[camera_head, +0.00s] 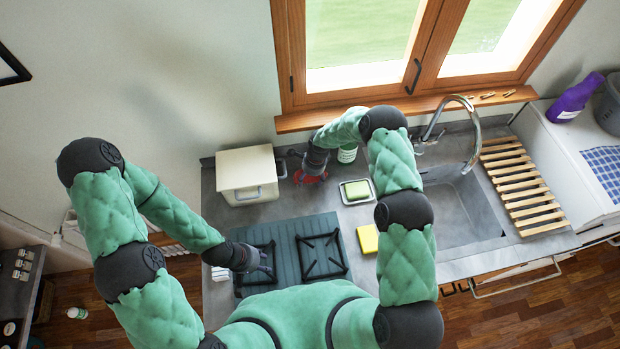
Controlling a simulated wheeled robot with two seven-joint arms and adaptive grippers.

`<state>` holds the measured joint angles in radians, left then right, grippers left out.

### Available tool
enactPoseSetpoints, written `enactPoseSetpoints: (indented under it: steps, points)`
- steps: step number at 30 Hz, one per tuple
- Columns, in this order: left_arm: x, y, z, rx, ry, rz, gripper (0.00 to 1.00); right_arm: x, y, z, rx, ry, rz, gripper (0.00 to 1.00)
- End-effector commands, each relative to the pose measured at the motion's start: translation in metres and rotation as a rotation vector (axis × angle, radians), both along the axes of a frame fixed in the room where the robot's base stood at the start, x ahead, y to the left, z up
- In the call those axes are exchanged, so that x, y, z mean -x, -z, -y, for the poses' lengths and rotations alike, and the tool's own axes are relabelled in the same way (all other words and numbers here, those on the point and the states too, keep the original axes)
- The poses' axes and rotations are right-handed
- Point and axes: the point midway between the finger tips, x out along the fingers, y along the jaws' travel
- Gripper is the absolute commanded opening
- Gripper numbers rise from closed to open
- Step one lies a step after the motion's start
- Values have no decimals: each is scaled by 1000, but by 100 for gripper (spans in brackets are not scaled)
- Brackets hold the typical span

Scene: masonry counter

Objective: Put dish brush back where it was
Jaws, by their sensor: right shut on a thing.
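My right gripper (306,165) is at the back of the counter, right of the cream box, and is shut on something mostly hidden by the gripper. A small red thing (311,178) shows just below its fingers; it may be part of the dish brush, but I cannot tell its shape. No other dish brush is clearly visible. My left gripper (264,261) hangs over the left side of the hob, apart from the other objects; its fingers are too small and dark to read.
A cream box (247,175) stands left of the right gripper. A green sponge on a white dish (357,191), a yellow sponge (368,238) and a green-white bottle (347,154) are nearby. The hob (290,250) is in front. The sink (460,215) and wooden rack (520,185) are right.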

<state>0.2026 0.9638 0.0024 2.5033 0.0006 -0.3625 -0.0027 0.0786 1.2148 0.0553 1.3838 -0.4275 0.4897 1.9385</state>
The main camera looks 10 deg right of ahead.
Motion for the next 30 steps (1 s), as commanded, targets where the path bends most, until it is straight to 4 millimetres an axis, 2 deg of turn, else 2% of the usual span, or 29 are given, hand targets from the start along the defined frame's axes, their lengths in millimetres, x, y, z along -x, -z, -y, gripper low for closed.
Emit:
enactPoseSetpoints:
  steps: [13, 14, 15, 16, 30]
  points:
    - [0, 5, 0, 0, 0, 0, 40, 0, 5, 0, 0, 0, 1, 41]
    - [0, 4, 0, 0, 0, 0, 40, 0, 4, 0, 0, 0, 0, 80]
    - [0, 4, 0, 0, 0, 0, 40, 0, 4, 0, 0, 0, 0, 92]
    - [0, 4, 0, 0, 0, 0, 40, 0, 4, 0, 0, 0, 0, 96]
    - [0, -1, 0, 0, 0, 0, 40, 0, 0, 0, 0, 0, 0, 96]
